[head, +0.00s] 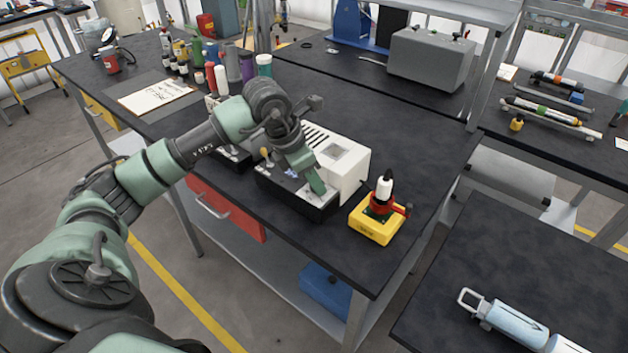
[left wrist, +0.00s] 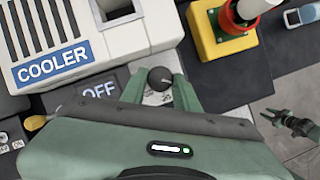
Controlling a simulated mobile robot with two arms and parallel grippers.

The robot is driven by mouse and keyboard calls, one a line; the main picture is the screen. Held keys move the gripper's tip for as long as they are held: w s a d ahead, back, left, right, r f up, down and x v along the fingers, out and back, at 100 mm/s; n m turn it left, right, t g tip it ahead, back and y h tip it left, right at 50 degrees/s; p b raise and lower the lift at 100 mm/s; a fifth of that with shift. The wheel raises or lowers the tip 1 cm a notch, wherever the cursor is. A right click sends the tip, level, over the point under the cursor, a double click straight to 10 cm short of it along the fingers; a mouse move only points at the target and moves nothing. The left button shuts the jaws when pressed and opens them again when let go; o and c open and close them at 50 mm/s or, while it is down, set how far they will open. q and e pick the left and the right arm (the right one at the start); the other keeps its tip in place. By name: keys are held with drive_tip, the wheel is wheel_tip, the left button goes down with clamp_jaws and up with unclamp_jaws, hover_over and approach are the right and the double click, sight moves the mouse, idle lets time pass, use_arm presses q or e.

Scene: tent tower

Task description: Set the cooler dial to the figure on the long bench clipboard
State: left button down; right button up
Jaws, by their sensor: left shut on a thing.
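The white cooler (head: 350,172) stands on the long dark bench. Its blue COOLER label (left wrist: 53,63) and an OFF plate (left wrist: 98,92) show in the left wrist view. The round dark dial (left wrist: 160,77) is on its front ledge, with a pale marking beside it. My left gripper (head: 316,188) reaches down over this ledge and hides the dial in the head view. In the left wrist view its fingers (left wrist: 159,86) are shut on the dial, one on each side. The clipboard (head: 157,95) lies at the bench's left; its writing is too small to read. My right gripper (left wrist: 298,124) shows small at the right edge of the left wrist view.
A yellow box with a red and white fitting (head: 377,222) stands right of the cooler. Several bottles (head: 215,70) stand behind my left arm. A grey box (head: 430,58) sits farther back. A second dark table (head: 540,255) at lower right holds a light-blue cylinder (head: 515,325).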

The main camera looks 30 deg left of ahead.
use_arm(q)
drive_tip(key=shift+w+a+m+h+b, duration=0.15)
drive_tip(key=shift+m+h+b, duration=0.4)
drive_tip(key=shift+m, duration=0.55)
drive_tip(key=shift+m+g+b, duration=0.4)
drive_tip(key=shift+m+g, duration=0.1)
drive_tip(key=shift+m, duration=0.3)
drive_tip(key=m+g, duration=0.1)
drive_tip(key=m, duration=0.2)
drive_tip(key=shift+w+m+h+b, duration=0.1)
drive_tip(key=shift+m+h+b, duration=0.2)
drive_tip(key=shift+h+b, duration=0.1)
drive_tip(key=shift+w+m+g, duration=0.1)
drive_tip(key=shift+m+g, duration=0.6)
drive_tip(key=shift+m, duration=0.9)
drive_tip(key=shift+b, duration=0.3)
drive_tip(key=c, duration=1.1)
unclamp_jaws()
drive_tip(key=shift+o, duration=0.2)
